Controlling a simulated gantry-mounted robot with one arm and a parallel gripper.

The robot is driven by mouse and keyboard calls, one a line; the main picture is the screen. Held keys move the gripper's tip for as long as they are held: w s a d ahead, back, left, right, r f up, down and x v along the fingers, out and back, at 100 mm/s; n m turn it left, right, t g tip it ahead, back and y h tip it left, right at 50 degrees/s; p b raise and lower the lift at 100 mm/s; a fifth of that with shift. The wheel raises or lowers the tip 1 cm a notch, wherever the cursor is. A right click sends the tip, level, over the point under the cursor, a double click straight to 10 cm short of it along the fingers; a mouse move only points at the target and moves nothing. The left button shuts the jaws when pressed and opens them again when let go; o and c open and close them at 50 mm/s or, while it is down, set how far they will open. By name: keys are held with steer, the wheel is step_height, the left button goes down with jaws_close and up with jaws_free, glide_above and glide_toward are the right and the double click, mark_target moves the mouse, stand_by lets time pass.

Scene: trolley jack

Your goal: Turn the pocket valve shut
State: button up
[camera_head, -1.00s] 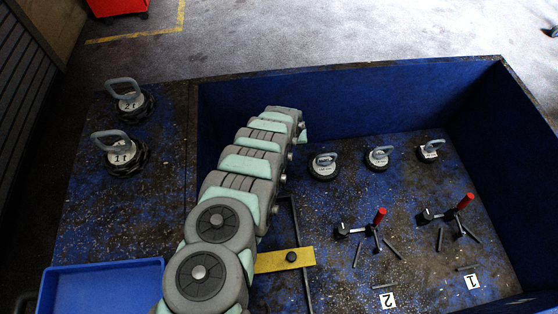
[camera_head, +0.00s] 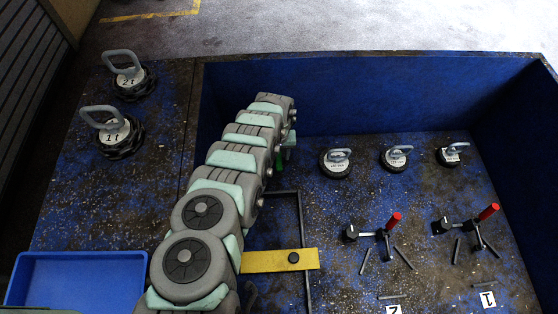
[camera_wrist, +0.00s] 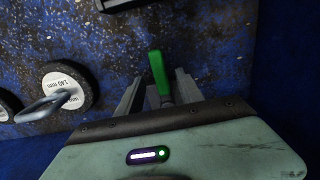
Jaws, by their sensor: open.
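A green handle, which I take to be the pocket valve's lever (camera_wrist: 157,70), stands between the two fingers of my gripper (camera_wrist: 160,82) in the wrist view. The fingers are spread on either side of it, and I cannot tell whether either one touches it. The valve body below is hidden. In the head view a small green piece (camera_head: 279,160) shows beside my arm's far end, near the back wall of the blue bin. My fingers are mostly hidden there behind my arm.
Labelled discs with handles stand to the right, the nearest (camera_head: 336,163) beside my gripper. Red-handled clamps (camera_head: 388,228) and loose rods lie further forward. A yellow bar (camera_head: 265,261) lies near my arm. The bin's back wall (camera_head: 400,90) is close. A blue tray (camera_head: 75,262) is at left.

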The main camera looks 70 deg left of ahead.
mark_target(279, 160)
steer(key=shift+f+b, duration=0.95)
steer(key=shift+f, duration=0.6)
steer(key=shift+c, duration=0.4)
jaws_close()
